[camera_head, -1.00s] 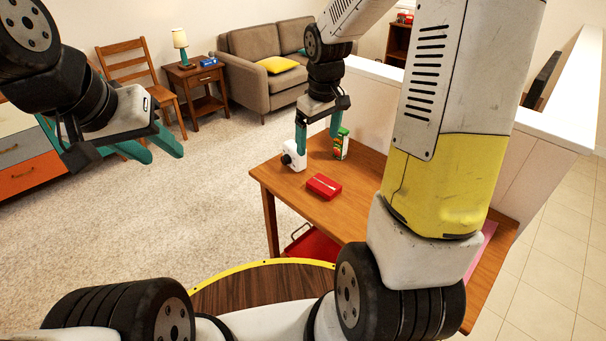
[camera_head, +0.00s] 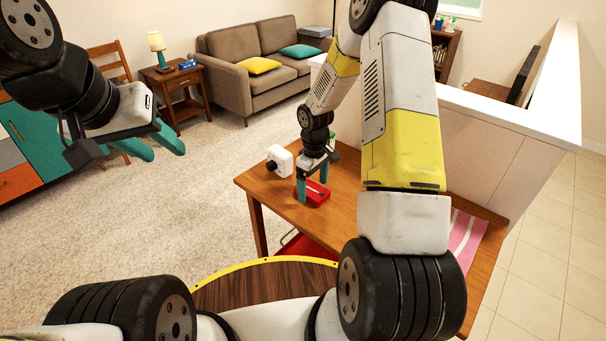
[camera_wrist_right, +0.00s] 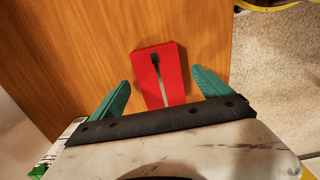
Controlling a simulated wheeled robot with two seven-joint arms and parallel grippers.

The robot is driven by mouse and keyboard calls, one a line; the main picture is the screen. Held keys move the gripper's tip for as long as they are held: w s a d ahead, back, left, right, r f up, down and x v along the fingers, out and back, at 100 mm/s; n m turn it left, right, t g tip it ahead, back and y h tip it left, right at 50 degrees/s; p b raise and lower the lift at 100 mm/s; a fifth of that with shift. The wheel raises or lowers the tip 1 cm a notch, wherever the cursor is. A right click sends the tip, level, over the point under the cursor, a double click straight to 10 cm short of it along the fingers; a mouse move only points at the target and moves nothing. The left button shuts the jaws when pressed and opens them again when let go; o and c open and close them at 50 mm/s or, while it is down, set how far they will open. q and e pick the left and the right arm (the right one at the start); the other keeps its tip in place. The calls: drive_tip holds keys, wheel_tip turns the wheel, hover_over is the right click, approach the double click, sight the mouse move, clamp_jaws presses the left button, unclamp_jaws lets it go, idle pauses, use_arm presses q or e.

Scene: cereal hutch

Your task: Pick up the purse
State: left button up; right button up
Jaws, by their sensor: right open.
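The red purse (camera_head: 317,194) lies flat on the wooden table, partly behind my right gripper. In the right wrist view the purse (camera_wrist_right: 160,72) shows a silver strip with a dark pull, like a zipper. My right gripper (camera_head: 311,184) is open and low over the purse. In the right wrist view its teal fingers (camera_wrist_right: 162,84) are on either side of the purse, with gaps between; whether the tips touch the table is unclear. My left gripper (camera_head: 167,153) is open and empty, raised at the left, far from the table.
The wooden table (camera_head: 262,184) also bears a white device (camera_head: 281,160) with a black knob, left of the purse. A green and white carton (camera_wrist_right: 62,150) is partly hidden by my right gripper. A pink striped cloth (camera_head: 466,238) lies at the right. A low white wall (camera_head: 480,150) stands behind.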

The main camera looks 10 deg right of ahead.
drive_tip(key=shift+f, duration=0.6)
drive_tip(key=c, duration=1.5)
drive_tip(key=shift+r, duration=0.1)
drive_tip(key=shift+c, duration=0.2)
